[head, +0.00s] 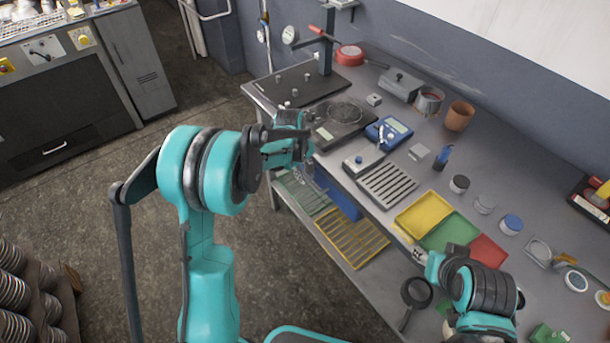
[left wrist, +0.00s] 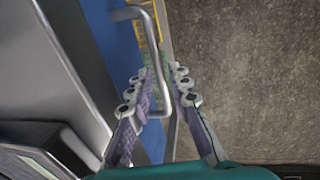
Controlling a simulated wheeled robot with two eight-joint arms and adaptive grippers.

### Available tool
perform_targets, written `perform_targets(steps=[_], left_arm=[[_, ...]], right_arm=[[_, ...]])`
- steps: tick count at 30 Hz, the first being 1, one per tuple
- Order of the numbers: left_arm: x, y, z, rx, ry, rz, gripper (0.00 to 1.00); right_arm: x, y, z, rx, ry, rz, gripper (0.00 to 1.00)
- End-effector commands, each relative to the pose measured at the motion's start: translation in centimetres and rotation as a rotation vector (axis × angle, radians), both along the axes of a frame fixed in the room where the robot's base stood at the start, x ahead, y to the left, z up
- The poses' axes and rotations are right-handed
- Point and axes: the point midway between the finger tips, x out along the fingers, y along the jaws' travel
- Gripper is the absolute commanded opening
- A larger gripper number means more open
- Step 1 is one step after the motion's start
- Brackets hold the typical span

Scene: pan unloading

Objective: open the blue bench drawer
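The blue bench drawer (head: 338,198) shows below the front edge of the bench in the head view, partly covered by my left gripper and arm. In the left wrist view its blue front (left wrist: 122,50) carries a bent metal bar handle (left wrist: 160,50). My left gripper (left wrist: 165,82) is open, with one finger on each side of the handle's lower part. I cannot tell whether either finger touches it. In the head view the left gripper (head: 305,150) is at the bench edge. My right gripper (head: 420,258) is over the bench near the trays; its fingers are too small to read.
The grey bench (head: 330,165) holds a blue scale (head: 388,132), a slotted drip tray (head: 387,186), and yellow (head: 424,214), green and red trays. A yellow rack (head: 352,240) is on the lower shelf. The floor beside the bench is open.

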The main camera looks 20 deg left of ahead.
Motion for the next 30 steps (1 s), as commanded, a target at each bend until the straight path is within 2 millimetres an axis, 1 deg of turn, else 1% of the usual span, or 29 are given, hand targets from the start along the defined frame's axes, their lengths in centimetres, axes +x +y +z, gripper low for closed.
perform_targets(steps=[3, 4, 6, 14, 19, 23, 26, 30], left_arm=[[0.0, 0.0, 0.1, 0.0, 0.0, 0.0, 0.19], [0.0, 0.0, 0.1, 0.0, 0.0, 0.0, 0.16], [0.0, 0.0, 0.1, 0.0, 0.0, 0.0, 0.0], [-0.1, 0.1, 0.1, 0.0, 0.0, 0.0, 0.0], [-0.8, 0.7, 0.1, 0.0, 0.0, 0.002, 0.0], [-2.3, 1.8, 0.1, 0.0, 0.001, 0.003, 0.0], [-4.0, 3.2, 0.1, -0.001, 0.0, 0.004, 0.0], [-6.9, 5.5, 0.1, 0.0, 0.0, 0.007, 0.0]], right_arm=[[0.0, 0.0, 0.1, 0.0, 0.0, 0.0, 0.4], [0.0, 0.0, 0.1, 0.0, 0.0, 0.0, 0.4], [0.0, 0.0, 0.1, 0.0, 0.0, 0.0, 0.4], [0.0, 0.0, 0.0, 0.0, 0.0, 0.0, 0.4], [0.0, 0.0, 0.1, 0.0, 0.0, 0.0, 0.4], [0.0, 0.0, 0.1, 0.0, 0.0, 0.0, 0.4], [0.0, 0.0, 0.1, 0.0, 0.0, 0.0, 0.4], [0.0, 0.0, 0.2, 0.0, 0.0, 0.0, 0.4]])
